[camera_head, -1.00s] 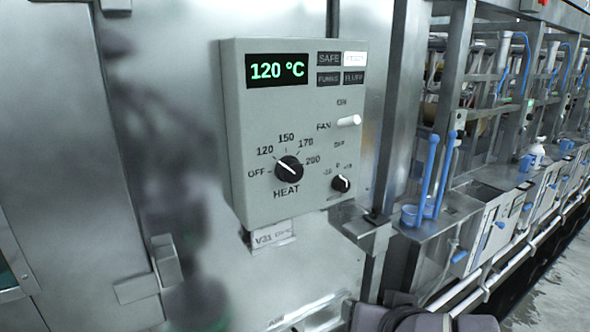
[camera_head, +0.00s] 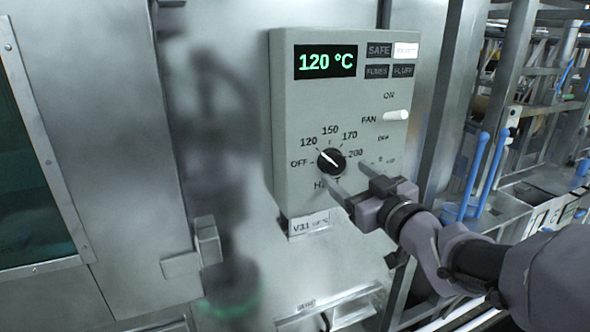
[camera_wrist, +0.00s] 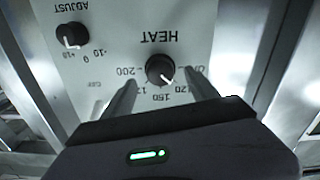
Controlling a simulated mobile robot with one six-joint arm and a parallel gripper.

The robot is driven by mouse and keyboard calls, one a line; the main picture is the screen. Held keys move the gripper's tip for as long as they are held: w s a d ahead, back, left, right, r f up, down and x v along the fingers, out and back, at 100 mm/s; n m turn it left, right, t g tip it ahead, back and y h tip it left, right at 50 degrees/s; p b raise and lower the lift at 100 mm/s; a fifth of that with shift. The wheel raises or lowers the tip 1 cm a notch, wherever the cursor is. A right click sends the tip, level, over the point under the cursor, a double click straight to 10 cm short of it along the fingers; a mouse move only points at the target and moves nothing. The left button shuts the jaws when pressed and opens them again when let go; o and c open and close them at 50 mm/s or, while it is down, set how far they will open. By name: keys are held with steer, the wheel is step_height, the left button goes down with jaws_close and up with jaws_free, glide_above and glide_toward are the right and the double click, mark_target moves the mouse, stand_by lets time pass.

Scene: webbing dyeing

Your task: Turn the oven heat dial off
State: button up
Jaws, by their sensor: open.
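The black round HEAT dial (camera_head: 331,161) is on a grey control box (camera_head: 290,110) on the steel oven wall. Its white pointer aims up-left at the 120 mark; OFF is lower on the left. The green display (camera_head: 325,61) reads 120 °C. My gripper (camera_head: 349,178) is open in front of the box, reaching from the lower right. In the wrist view, upside down, the dial (camera_wrist: 160,69) sits between and just beyond the tips of my gripper (camera_wrist: 160,84). I cannot tell whether either finger touches it.
The white FAN switch (camera_head: 397,115) is above right of the dial. The small ADJUST knob (camera_wrist: 72,35) shows in the wrist view; my gripper hides it in the head view. A door handle (camera_head: 206,240) is at lower left. Blue-handled tools (camera_head: 480,165) stand at right.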

mark_target(338, 167)
steer(key=x, duration=0.5)
steer(key=c, duration=1.4)
steer(key=shift+o, duration=0.2)
steer(key=shift+b, duration=0.35)
steer(key=shift+n, duration=0.3)
steer(key=n+b, duration=0.3)
steer(key=shift+f+n, duration=0.15)
steer(key=shift+n, duration=0.15)
steer(key=shift+n+b, duration=1.5)
steer(key=shift+n, duration=0.8)
